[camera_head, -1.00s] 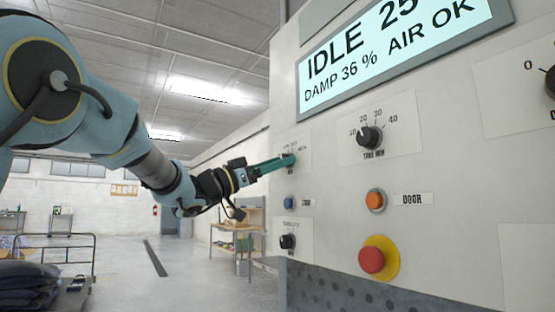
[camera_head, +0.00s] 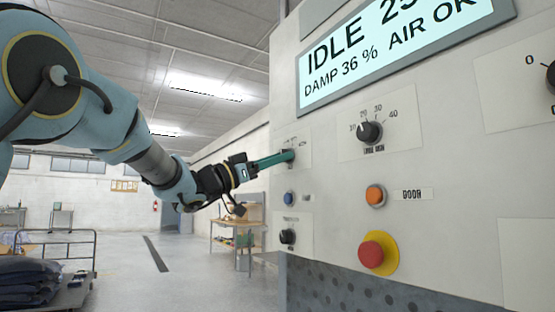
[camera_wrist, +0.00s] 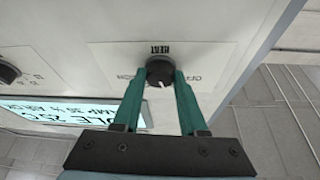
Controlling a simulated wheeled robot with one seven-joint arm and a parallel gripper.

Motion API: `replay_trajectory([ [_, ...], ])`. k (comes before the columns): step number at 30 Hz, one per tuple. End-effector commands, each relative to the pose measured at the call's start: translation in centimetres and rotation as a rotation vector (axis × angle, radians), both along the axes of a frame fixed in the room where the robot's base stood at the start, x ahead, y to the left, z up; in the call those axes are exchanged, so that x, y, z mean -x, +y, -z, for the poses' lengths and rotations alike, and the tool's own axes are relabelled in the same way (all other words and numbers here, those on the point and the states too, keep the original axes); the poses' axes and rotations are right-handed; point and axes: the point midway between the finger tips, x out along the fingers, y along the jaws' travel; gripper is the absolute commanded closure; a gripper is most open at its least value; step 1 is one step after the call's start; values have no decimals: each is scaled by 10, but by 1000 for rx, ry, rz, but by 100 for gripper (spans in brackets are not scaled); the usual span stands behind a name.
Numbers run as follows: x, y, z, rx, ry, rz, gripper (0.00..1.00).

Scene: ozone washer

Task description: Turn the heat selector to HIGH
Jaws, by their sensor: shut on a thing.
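The heat selector is a dark round knob (camera_wrist: 159,72) on a white plate under the label HEAT, which appears upside down in the wrist view. My gripper (camera_wrist: 161,76) has its two green fingers shut on the knob's sides. The knob's white pointer mark faces down in the wrist view, slightly right of straight. Lettering left and right of the knob is partly covered by the fingers and I cannot read it for sure. In the head view my gripper (camera_head: 290,156) reaches the panel at this knob, and its fingers hide most of it.
The panel's display (camera_head: 390,50) reads IDLE, DAMP 36 % and AIR OK. Near the gripper are a timer knob (camera_head: 369,132), a blue button (camera_head: 289,198), an orange button (camera_head: 375,195), a lower dark knob (camera_head: 287,237) and a red stop button (camera_head: 371,254).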

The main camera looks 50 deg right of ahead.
Motion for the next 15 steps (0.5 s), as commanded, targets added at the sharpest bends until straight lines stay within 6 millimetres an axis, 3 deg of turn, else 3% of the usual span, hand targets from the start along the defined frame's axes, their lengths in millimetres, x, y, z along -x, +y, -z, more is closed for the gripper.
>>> replay_trajectory([
  [15, -2, 0, 2, 43, -111, 0, 100],
])
